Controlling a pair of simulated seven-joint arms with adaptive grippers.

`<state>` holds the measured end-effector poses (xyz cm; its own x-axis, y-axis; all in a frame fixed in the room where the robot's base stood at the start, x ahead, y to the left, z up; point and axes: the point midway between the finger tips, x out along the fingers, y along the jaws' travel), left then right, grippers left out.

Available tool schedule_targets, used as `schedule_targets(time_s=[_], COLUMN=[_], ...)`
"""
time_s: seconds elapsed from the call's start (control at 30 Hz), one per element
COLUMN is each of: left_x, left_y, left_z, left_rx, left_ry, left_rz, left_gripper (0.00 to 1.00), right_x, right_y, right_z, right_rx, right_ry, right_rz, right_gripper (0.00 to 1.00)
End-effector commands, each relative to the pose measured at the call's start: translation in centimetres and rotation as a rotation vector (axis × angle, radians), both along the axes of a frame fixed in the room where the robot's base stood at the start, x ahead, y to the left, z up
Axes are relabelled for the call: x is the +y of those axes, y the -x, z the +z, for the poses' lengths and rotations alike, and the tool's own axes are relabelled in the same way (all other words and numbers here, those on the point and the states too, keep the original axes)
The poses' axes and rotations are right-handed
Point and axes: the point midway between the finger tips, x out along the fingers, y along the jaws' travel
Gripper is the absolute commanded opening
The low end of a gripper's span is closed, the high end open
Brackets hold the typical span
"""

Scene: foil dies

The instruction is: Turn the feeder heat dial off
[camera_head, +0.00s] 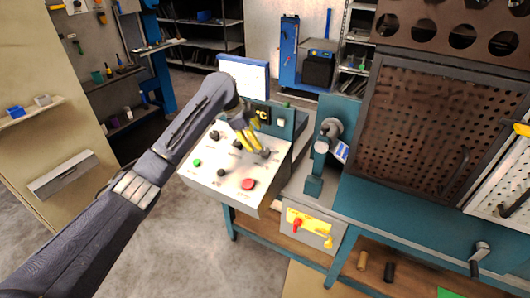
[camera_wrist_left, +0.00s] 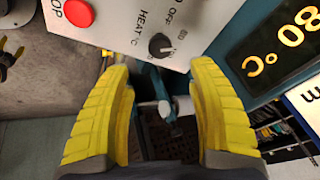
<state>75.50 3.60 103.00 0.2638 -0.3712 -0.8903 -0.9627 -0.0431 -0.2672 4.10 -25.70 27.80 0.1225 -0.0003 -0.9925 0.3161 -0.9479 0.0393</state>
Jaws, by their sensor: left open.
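The heat dial is a black round knob on a white sloped control panel. In the left wrist view the heat dial (camera_wrist_left: 161,46) sits beside the printed words HEAT °C and OFF, and its pointer setting is too small to read surely. In the head view the dial (camera_head: 265,153) is at the panel's upper right, close to my fingers. My left gripper (camera_head: 247,139) is over the panel's upper part. In the left wrist view its yellow fingers (camera_wrist_left: 164,112) are spread, with the dial beyond their tips and nothing between them. My right gripper is out of view.
The control panel (camera_head: 214,172) also has a red stop button (camera_head: 248,184), a green button (camera_head: 197,163) and other black knobs. A display with glowing orange digits (camera_wrist_left: 285,42) stands beside the dial. A teal press-like device (camera_head: 316,165) stands right of the panel.

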Motion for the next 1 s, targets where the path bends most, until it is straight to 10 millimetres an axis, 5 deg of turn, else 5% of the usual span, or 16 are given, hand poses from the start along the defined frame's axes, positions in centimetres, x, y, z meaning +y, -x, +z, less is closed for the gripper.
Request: schedule_targets(time_s=[0.5,1.0], left_x=[-3.0,-3.6], left_y=[-2.1,-2.7], left_z=[-7.2,-8.8], left_rx=[0.002,-0.001], left_ry=[0.002,0.0], left_rz=[0.002,0.001], left_gripper=[0.59,0.59], right_x=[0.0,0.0], right_y=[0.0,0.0], right_z=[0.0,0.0], right_rx=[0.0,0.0], right_ry=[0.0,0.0], right_rz=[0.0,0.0], right_gripper=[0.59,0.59])
